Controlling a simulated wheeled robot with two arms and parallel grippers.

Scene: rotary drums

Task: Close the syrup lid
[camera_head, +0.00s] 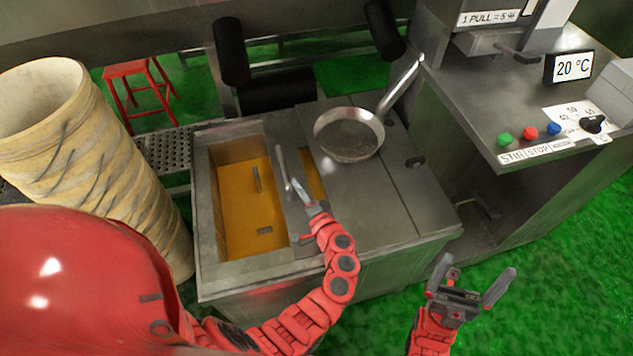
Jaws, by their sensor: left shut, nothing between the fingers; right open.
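The syrup container (325,272) is a low steel box in the middle of the head view. Its left compartment is open and shows orange syrup (238,205). A narrow strip of orange also shows just right of my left gripper. A flat steel lid (385,205) covers the right part of the top. I cannot tell exactly where the lid over the syrup ends. My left gripper (285,172) is shut and empty, above the steel strip between the two orange areas; contact is unclear. My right gripper (478,280) is open and empty, in front of the container's right corner.
A steel pan (350,140) with a long handle rests on the container's back right. A control counter (540,150) with buttons is at right. A red stool (140,85) stands behind on green floor.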

